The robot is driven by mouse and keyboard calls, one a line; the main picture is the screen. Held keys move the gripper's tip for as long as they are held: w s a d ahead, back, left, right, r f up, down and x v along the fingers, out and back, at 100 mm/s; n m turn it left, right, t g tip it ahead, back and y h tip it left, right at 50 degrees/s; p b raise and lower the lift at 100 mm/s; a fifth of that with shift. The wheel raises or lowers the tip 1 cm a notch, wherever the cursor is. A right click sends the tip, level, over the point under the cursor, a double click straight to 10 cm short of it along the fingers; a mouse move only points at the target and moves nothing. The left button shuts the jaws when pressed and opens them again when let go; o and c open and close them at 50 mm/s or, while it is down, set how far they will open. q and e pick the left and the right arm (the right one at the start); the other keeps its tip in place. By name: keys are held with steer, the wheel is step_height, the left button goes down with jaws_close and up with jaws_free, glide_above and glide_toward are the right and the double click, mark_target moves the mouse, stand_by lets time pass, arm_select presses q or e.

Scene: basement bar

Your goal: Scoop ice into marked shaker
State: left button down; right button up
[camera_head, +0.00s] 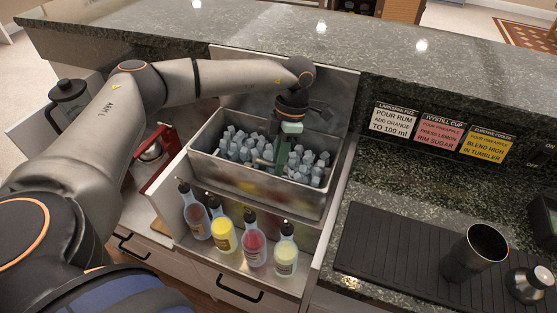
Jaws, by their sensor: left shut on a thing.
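My left gripper (289,130) reaches over the metal ice bin (250,180) and is shut on a green scoop (283,152). The scoop points down into the ice cubes (235,150); its lower end is hidden among them, so I cannot tell how much ice it holds. A metal shaker tin (465,262) stands upright on the black bar mat (395,250) at the lower right, well apart from the bin. I see no clear mark on it from here. My right gripper is not in view.
A metal shaker top (530,284) sits right of the tin. Recipe cards (442,133) line the back panel below the raised stone counter (400,45). The mat's left part is clear.

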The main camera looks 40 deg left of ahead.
arm_select(q)
steer(key=shift+r, duration=0.1)
stand_by(0.4)
step_height(320, 180, up, 2)
steer(key=shift+a+r+t+h+p, duration=0.15)
steer(key=shift+t+h+p, duration=0.25)
steer(key=shift+p, duration=0.4)
steer(key=shift+r+t+h, duration=0.3)
steer(key=shift+r, duration=0.55)
steer(key=shift+t+h, duration=0.8)
steer(key=shift+t, duration=0.1)
steer(key=shift+d+p+v, duration=0.2)
steer(key=shift+d+v, duration=0.05)
steer(key=shift+v, duration=0.7)
steer(key=shift+d+p+v, duration=0.2)
steer(key=shift+v, duration=0.8)
steer(key=shift+d+r+m+t+h, duration=0.1)
steer(key=shift+r+m+t+h, duration=0.25)
steer(key=shift+r, duration=0.65)
steer(key=shift+d, duration=0.1)
